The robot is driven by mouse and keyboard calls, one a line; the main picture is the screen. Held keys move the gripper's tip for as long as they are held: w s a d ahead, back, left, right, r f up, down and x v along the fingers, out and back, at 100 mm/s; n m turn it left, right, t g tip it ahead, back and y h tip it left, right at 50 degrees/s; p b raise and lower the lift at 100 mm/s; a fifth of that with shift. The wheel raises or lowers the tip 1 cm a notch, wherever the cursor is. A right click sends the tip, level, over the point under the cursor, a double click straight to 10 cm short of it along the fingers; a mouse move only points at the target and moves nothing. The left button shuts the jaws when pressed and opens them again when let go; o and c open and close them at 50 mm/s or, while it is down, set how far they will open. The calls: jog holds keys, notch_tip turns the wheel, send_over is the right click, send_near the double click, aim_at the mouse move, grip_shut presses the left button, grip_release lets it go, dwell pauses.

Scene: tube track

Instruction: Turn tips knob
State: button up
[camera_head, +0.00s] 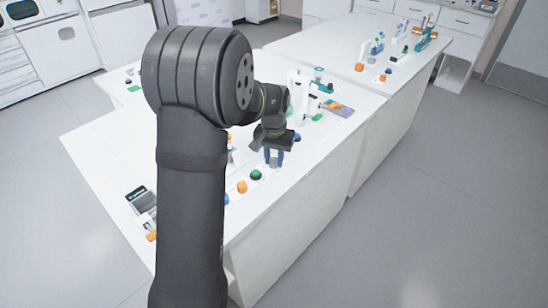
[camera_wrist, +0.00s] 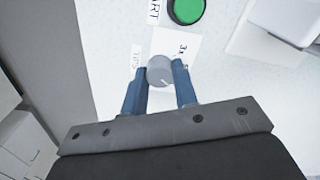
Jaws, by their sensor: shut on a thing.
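The tips knob (camera_wrist: 161,70) is a round grey dial with a light pointer line, set in the white table top. It shows in the wrist view between the two blue fingers of my gripper (camera_wrist: 160,78). My gripper is shut on the knob. In the head view my gripper (camera_head: 273,158) reaches down to the table near its front right edge, and I cannot make out the knob clearly there. A label reading "TIPS" (camera_wrist: 136,62) lies to the left of the knob in the wrist view. A white label with numbers (camera_wrist: 185,47) lies behind it, partly covered.
A green button (camera_wrist: 186,10) sits beyond the knob, beside a "START" label only partly in view. It also shows in the head view (camera_head: 256,175), near an orange knob (camera_head: 241,187). A white device (camera_wrist: 290,22) stands at the right. Another bench (camera_head: 400,45) with equipment is farther back.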

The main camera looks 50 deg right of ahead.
aim_at(274, 160)
jog(key=shift+m, duration=1)
jog(key=o, duration=1)
notch_tip(274, 160, up, 17)
jog(key=shift+r, duration=0.2)
notch_tip(274, 160, down, 18)
jog(key=shift+r, duration=0.25)
dwell(0.4)
